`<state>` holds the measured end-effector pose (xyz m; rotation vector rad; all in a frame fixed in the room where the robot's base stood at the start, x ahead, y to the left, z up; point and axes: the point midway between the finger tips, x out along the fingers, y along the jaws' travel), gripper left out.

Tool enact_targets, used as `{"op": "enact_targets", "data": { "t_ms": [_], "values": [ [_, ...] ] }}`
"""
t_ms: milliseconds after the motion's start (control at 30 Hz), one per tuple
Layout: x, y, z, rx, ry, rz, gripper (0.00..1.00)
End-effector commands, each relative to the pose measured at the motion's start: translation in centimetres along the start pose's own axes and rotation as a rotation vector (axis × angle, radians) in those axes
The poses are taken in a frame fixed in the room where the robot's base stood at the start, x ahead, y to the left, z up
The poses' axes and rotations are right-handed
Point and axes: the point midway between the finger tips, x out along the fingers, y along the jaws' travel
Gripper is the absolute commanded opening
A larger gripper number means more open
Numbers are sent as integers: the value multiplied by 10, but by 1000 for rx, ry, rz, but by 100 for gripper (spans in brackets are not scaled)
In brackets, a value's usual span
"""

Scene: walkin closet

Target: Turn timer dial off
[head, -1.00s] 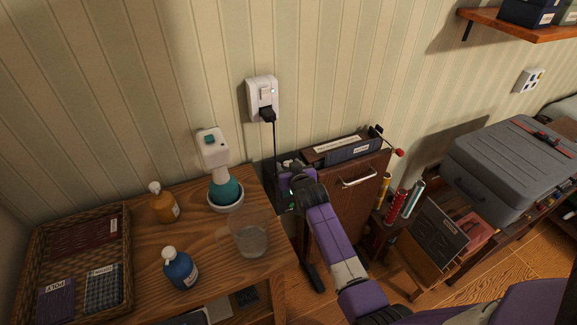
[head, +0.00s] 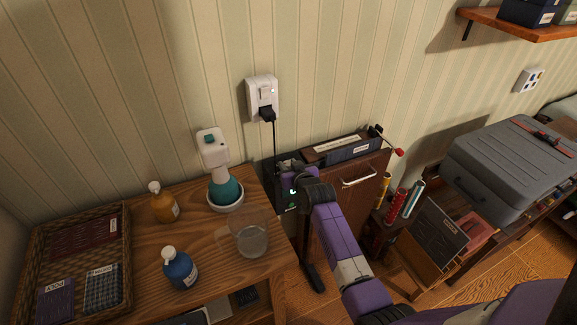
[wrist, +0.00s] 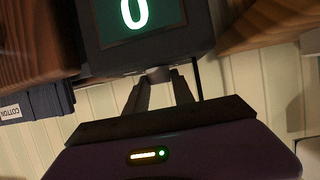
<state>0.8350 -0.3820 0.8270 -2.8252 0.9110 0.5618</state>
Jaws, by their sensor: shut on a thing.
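The timer is a dark box (wrist: 185,48) with a lit display that reads 0 (wrist: 134,12), at the top of the wrist view. Its small grey dial (wrist: 158,75) sticks out toward my gripper (wrist: 160,88). My gripper's two fingers are shut on the dial, one at each side. In the head view my wrist is low by the wall, between the wooden table and the brown cabinet. It hides the fingertips and the dial there.
A wooden table (head: 138,252) at left holds bottles, a glass jug (head: 250,238) and a basket near my arm. A brown cabinet (head: 345,205) stands to the right. A cord (head: 275,148) hangs from the wall plug (head: 263,98) behind my wrist.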

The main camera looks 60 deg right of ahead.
Motion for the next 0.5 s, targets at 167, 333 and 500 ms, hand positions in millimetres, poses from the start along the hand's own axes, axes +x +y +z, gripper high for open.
{"op": "enact_targets", "data": {
  "t_ms": [167, 333, 500],
  "values": [
    [1, 4, 3, -24, 2, -62, 0],
    [3, 5, 5, -56, 3, -136, 0],
    [3, 6, 5, -89, 6, -212, 0]
  ]
}}
